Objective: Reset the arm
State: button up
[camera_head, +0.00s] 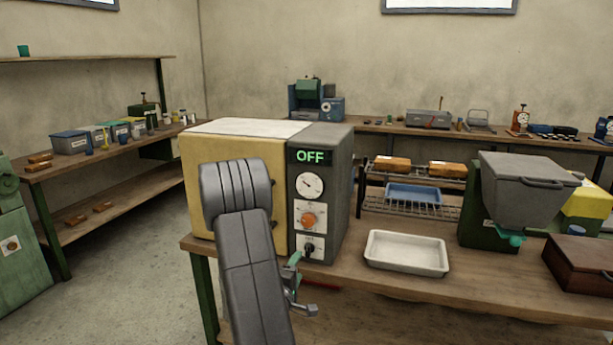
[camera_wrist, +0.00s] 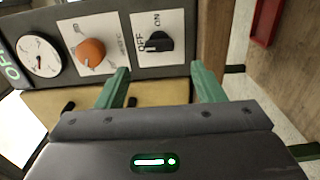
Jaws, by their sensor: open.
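My gripper (camera_wrist: 160,85) is open in the wrist view, with its two green fingers apart and nothing between them. The fingers point at the control panel of the oven-like machine (camera_head: 234,170), close to its black OFF/ON switch (camera_wrist: 159,41). In the head view my gripper (camera_head: 296,282) is low in front of the machine's panel, partly hidden behind my grey arm. The switch (camera_head: 309,248) also shows there, just above the gripper. The display (camera_head: 310,156) reads OFF in green. An orange knob (camera_wrist: 92,52) and a white dial (camera_wrist: 39,57) sit beside the switch.
A white tray (camera_head: 406,252) stands on the wooden bench (camera_head: 370,287) right of the machine. Open floor (camera_head: 120,262) lies to the left.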

aim_at(307, 252)
jog(key=x, duration=0.8)
jog(key=shift+w, duration=0.15)
jog(key=shift+f+m, duration=0.15)
jog(key=shift+m, duration=0.35)
jog(key=m+b, duration=0.1)
jog(key=m, duration=0.2)
jog(key=m+b, duration=0.2)
jog(key=m, duration=0.2)
jog(key=shift+r+m, duration=0.2)
jog(key=shift+m, duration=0.1)
jog(key=m+b, duration=0.1)
jog(key=m, duration=0.1)
jog(key=m+b, duration=0.1)
jog(key=m, duration=0.2)
jog(key=shift+s+d, duration=0.1)
jog(key=shift+s, duration=0.1)
jog(key=shift+d+r+m+b, duration=0.15)
jog(key=shift+m+b, duration=0.55)
jog(key=shift+m, duration=1.3)
